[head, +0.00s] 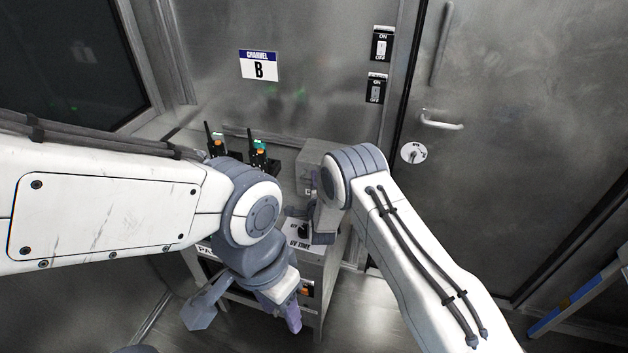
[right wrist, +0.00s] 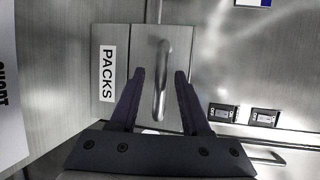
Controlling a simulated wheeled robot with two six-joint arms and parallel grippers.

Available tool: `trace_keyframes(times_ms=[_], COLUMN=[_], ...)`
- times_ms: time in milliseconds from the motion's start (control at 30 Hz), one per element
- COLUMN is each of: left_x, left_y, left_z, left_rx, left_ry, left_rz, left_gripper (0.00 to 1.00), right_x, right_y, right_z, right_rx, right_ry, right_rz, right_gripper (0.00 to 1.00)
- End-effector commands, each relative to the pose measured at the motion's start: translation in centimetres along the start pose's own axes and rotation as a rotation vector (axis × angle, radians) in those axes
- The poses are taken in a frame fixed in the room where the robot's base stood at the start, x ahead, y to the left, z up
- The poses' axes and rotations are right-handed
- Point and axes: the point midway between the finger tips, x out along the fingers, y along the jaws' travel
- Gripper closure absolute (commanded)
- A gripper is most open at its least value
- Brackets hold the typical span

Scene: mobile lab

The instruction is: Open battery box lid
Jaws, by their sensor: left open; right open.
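The battery box is a grey metal box (head: 315,150) on the bench against the back wall in the head view, partly hidden by my right arm. The lid looks shut. My right gripper (right wrist: 160,75) is open, its two fingers on either side of the handle, with gaps visible. In the head view my right gripper (head: 322,225) is by the box front, partly hidden. My left gripper (head: 246,316) is open and empty, low in front of the bench.
Two black radios (head: 215,143) (head: 259,155) with antennas stand on the bench left of the box. A UV ZONE label (head: 299,243) lies on the bench near my right gripper. ON/OFF switches (head: 381,45) and a CHANNEL B sign (head: 259,66) are on the wall. A metal door (head: 520,130) is at right.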

Motion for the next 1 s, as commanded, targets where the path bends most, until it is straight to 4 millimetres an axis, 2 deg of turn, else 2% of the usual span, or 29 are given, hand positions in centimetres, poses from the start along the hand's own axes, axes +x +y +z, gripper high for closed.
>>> trace_keyframes(times_ms=[133,400,433,533,1000], left_x=[-0.16,-0.14,-0.14,-0.14,-0.14], left_y=[0.01,0.01,0.01,0.01,0.01], left_z=[-0.01,-0.01,-0.01,-0.01,-0.01], left_rx=[0.0,0.0,0.0,0.0,0.0], left_ry=[0.0,0.0,0.0,0.0,0.0], left_rz=[0.0,0.0,0.0,0.0,0.0], left_gripper=[0.5,0.5,0.5,0.5,0.5], right_x=[0.65,0.72,0.71,0.71,0.69], right_y=[-0.04,0.01,0.0,-0.01,0.01], right_z=[-0.02,0.0,0.0,0.01,0.03], right_rx=[0.0,0.0,0.0,0.0,0.0], right_ry=[0.0,0.0,0.0,0.0,-0.001], right_rz=[0.0,0.001,0.001,0.0,0.001], right_gripper=[0.53,0.53,0.6,0.99,1.0])
